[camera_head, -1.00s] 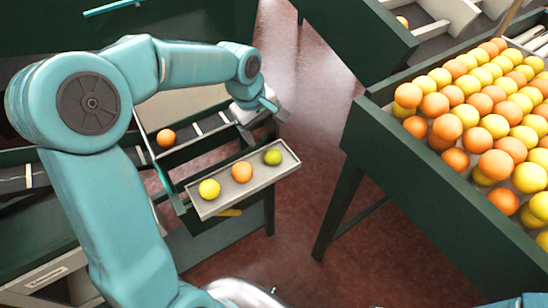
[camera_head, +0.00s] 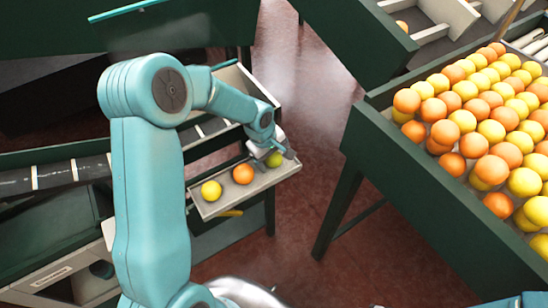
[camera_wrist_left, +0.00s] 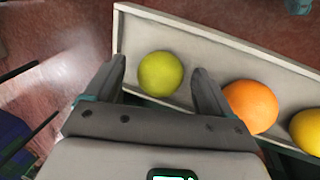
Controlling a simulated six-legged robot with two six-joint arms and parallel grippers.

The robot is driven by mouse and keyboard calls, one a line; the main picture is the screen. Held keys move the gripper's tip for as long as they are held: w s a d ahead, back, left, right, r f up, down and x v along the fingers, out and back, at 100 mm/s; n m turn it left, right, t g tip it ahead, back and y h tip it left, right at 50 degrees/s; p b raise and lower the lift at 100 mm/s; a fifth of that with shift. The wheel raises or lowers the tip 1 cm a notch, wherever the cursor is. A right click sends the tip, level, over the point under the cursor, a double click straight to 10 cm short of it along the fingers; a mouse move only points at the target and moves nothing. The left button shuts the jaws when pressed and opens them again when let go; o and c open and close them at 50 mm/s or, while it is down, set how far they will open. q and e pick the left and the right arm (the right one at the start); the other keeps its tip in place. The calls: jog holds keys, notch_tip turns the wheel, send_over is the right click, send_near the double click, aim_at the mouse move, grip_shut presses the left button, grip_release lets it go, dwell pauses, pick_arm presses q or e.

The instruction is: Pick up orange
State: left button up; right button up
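An orange (camera_head: 243,173) lies in the middle of a small light tray (camera_head: 259,183), between a yellow fruit (camera_head: 211,190) on the left and a yellow-green fruit (camera_head: 274,159) on the right. My left gripper (camera_head: 280,152) is over the tray's right end. In the left wrist view, the open left gripper (camera_wrist_left: 160,82) has its fingers on either side of the yellow-green fruit (camera_wrist_left: 160,73), with visible gaps. The orange (camera_wrist_left: 250,106) is just outside the right finger, which slightly overlaps it in the picture. The yellow fruit (camera_wrist_left: 308,130) is farther right. My right gripper is not in view.
A big green-sided bin (camera_head: 417,188) full of orange and yellow fruit stands at the right. A conveyor (camera_head: 60,173) runs behind my left arm. Open reddish floor (camera_head: 305,110) lies between the tray and the bin.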

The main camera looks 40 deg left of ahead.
pick_arm(q)
jog(key=shift+s, duration=0.15)
jog(key=c, duration=1.2)
jog(key=shift+o, duration=0.2)
